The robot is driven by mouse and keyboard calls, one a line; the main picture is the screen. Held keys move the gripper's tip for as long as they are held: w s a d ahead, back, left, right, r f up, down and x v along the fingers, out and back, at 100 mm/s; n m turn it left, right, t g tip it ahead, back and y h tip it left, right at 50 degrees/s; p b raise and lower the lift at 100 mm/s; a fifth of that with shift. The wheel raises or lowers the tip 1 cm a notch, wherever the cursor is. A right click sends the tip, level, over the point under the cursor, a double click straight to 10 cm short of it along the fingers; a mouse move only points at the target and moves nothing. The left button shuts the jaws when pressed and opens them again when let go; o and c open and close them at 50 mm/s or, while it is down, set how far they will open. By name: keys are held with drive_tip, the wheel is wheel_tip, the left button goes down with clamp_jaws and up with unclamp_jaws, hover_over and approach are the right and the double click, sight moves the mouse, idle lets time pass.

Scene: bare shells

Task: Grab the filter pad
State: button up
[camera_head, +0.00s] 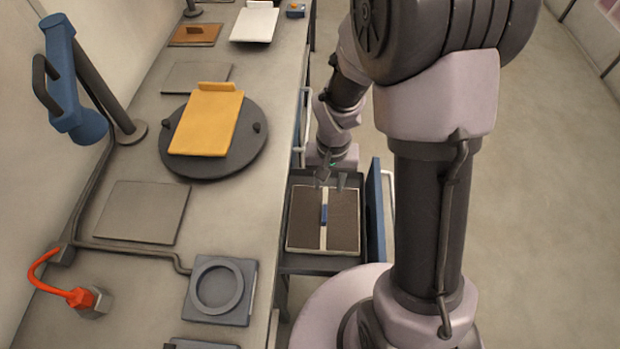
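What looks like the filter pad (343,222) is a flat dark brown square with a pale border, a pale strip down its middle and a small blue tab (324,214) standing at the centre. It lies inside an open drawer (300,264) below the counter's right edge. My gripper (331,181) is over the far end of the drawer, beyond the blue tab. Its two small dark fingers look spread, with nothing between them. Its height above the pad is hard to judge.
The drawer's blue front (376,210) stands on the right. The counter (262,210) on the left carries a dark round plate (252,150) under a yellow board (206,122), a blue lamp-like device (72,85), a grey ring block (218,290) and a red hook (75,297). Open floor (560,200) lies right.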

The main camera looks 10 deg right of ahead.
drive_tip(key=b, duration=0.3)
hover_over(325, 213)
drive_tip(key=f, duration=0.6)
drive_tip(key=d+f, duration=0.1)
drive_tip(key=f, duration=0.2)
drive_tip(key=shift+w+f, duration=0.2)
drive_tip(key=shift+f, duration=0.2)
drive_tip(key=f+b, duration=0.1)
drive_tip(key=f, duration=0.1)
drive_tip(key=a+f+b, duration=0.1)
drive_tip(key=f+b, duration=0.1)
drive_tip(key=f, duration=0.1)
drive_tip(key=shift+s+f, duration=0.15)
clamp_jaws()
